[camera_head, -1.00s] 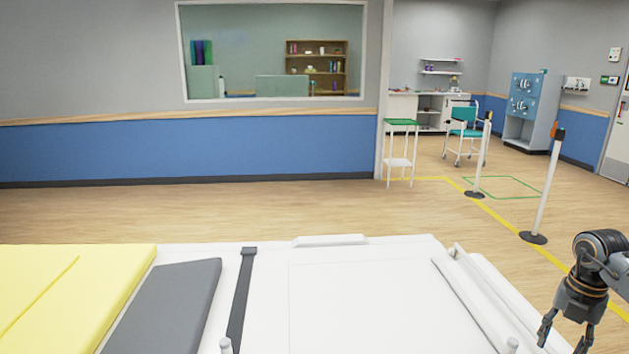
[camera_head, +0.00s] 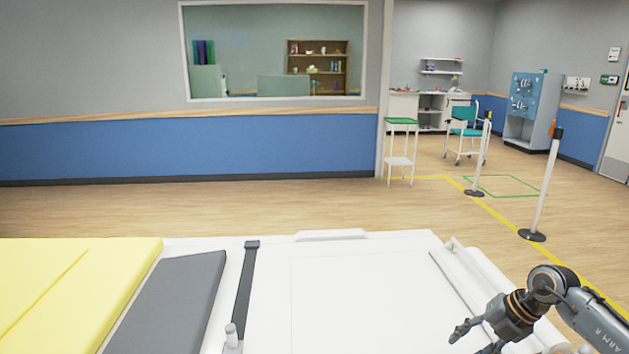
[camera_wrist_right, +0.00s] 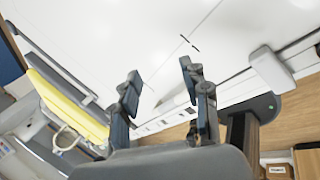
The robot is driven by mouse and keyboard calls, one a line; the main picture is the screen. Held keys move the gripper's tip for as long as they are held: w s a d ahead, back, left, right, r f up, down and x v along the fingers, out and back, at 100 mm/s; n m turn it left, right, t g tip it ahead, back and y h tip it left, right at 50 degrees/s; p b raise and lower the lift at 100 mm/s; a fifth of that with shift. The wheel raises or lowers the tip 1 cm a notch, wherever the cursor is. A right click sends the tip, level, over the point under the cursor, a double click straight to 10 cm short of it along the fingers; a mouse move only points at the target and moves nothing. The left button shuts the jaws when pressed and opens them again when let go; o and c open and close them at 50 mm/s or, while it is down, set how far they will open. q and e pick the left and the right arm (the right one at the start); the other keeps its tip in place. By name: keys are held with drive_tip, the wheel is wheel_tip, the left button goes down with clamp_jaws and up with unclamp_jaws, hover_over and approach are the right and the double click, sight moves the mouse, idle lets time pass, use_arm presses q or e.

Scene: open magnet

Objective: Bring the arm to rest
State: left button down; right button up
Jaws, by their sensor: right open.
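My right arm comes in from the lower right of the head view, over the right edge of the white table (camera_head: 345,285). Its gripper (camera_head: 470,343) points down and left, partly cut off by the bottom of the picture. In the right wrist view the two fingers of the gripper (camera_wrist_right: 160,92) stand apart with nothing between them. The white table surface (camera_wrist_right: 120,30) shows beyond them. My left gripper is in neither view.
A yellow pad (camera_head: 70,285) and a grey pad (camera_head: 170,300) lie at the table's left. A dark strap (camera_head: 243,295) crosses it. A raised rail (camera_head: 480,275) runs along its right side. Barrier posts (camera_head: 542,195) stand on the floor beyond. The table's middle is clear.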

drive_tip(key=a+n+t+y, duration=0.1)
drive_tip(key=a+y, duration=0.3)
drive_tip(key=a, duration=0.8)
drive_tip(key=a+r+m+t+y, duration=0.6)
drive_tip(key=a+r+t, duration=0.3)
drive_tip(key=a+r, duration=0.15)
drive_tip(key=s+d+f+m+t+h, duration=0.1)
drive_tip(key=s+d+f+m+h, duration=0.45)
drive_tip(key=f+m+h, duration=0.35)
drive_tip(key=s+d+f+m+h, duration=0.4)
drive_tip(key=d+m+h, duration=0.3)
drive_tip(key=m, duration=0.4)
drive_tip(key=s+a+f+m+g+y, duration=0.1)
drive_tip(key=s+f+g, duration=0.4)
drive_tip(key=s, duration=0.6)
drive_tip(key=s+a+f+m+g, duration=0.1)
drive_tip(key=s+f+g, duration=0.45)
drive_tip(key=s, duration=0.55)
drive_tip(key=s+f+g+p, duration=0.1)
drive_tip(key=s+f+p, duration=0.2)
drive_tip(key=f, duration=2.3)
drive_tip(key=s+d+f+g+p, duration=0.1)
drive_tip(key=s+d+f, duration=0.1)
drive_tip(key=s+f, duration=1)
drive_tip(key=s, duration=0.4)
drive_tip(key=shift+d+f, duration=0.15)
drive_tip(key=shift+d, duration=0.25)
